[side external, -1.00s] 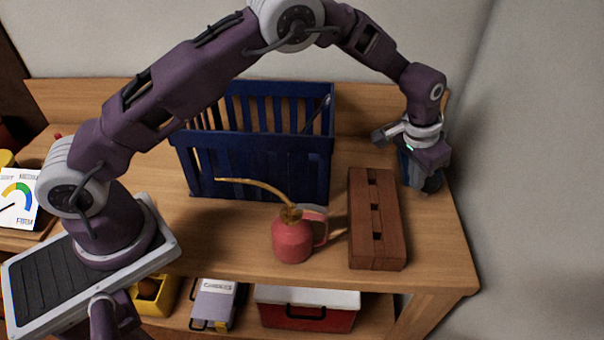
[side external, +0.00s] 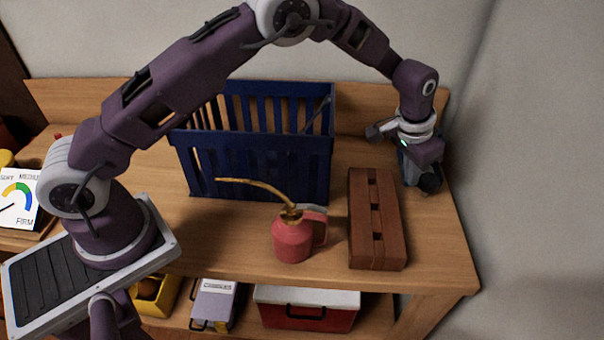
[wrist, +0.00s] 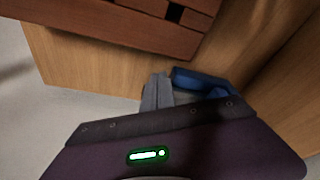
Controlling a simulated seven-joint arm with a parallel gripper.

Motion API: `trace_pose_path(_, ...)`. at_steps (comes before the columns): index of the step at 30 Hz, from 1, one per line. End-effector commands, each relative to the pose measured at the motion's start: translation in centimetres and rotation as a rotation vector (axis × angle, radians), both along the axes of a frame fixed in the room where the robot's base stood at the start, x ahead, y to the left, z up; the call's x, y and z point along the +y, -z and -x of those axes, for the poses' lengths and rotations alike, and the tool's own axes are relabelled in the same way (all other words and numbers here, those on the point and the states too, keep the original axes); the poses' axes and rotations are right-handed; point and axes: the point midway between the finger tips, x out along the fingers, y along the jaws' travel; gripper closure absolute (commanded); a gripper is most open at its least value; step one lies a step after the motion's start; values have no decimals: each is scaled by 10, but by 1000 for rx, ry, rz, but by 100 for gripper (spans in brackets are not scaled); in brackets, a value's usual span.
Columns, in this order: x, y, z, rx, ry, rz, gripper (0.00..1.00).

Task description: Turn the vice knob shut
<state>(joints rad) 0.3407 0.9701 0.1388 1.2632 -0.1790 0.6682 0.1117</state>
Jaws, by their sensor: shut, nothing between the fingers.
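A blue vice (side external: 405,168) stands at the right end of the wooden bench, mostly hidden behind my gripper. In the wrist view a blue part of it (wrist: 200,80) shows just beyond the gripper body. My gripper (wrist: 157,92) is shut and empty, its grey fingers just left of the blue part. In the side view my gripper is over the vice, and its fingertips are hard to make out. I cannot tell whether the fingers touch the vice, and I cannot pick out the knob clearly.
A reddish-brown slotted wooden block (side external: 376,222) lies just left of the vice. A red oil can (side external: 293,240) with a long spout and a blue slatted crate (side external: 262,165) stand further left. The bench's right edge and grey wall are close by.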

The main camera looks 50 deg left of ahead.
Motion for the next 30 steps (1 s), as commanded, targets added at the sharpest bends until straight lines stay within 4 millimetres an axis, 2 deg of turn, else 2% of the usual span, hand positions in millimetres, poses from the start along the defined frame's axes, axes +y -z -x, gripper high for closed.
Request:
trace_pose_path(4,1,-9,2,-2,1,0,100)
trace_pose_path(13,1,-53,2,-2,1,0,100)
trace_pose_path(16,1,-60,2,-1,0,0,100)
trace_pose_path(23,1,-61,2,1,0,0,100)
trace_pose_path(27,-25,-67,4,-1,4,-2,100)
trace_pose_path(30,-33,-69,5,1,1,0,100)
